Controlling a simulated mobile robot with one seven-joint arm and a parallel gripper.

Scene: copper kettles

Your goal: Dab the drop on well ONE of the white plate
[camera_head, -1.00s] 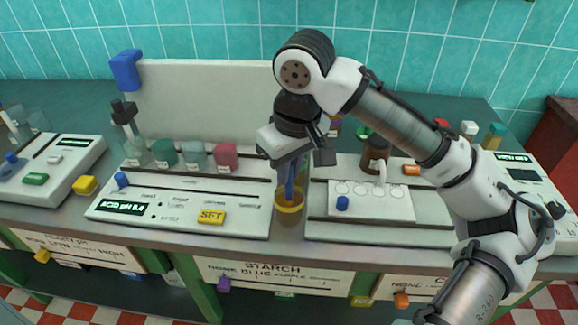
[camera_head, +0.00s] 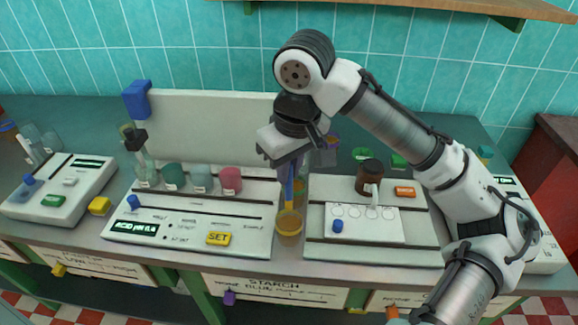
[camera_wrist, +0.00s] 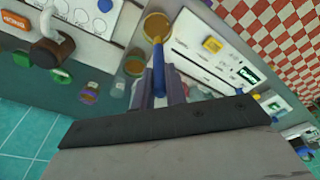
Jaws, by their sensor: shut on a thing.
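My gripper (camera_head: 287,166) is shut on a blue stick (camera_head: 290,190) that points down. The stick also shows in the wrist view (camera_wrist: 158,72), its yellowish tip over the mouth of a clear cup of amber liquid (camera_head: 289,222). The tip appears at or just above the cup's rim; I cannot tell the exact gap or whether a drop hangs on it. The white plate (camera_head: 372,234) lies to the right of the cup, with a row of several round wells along its back. The well labels are too small to read.
A brown jar with a white handle (camera_head: 370,178) stands behind the plate. A second amber vessel (camera_wrist: 135,62) is near the stick. A white ACID pH panel (camera_head: 180,226) with a yellow SET button lies left of the cup. Coloured jars (camera_head: 200,178) line its back.

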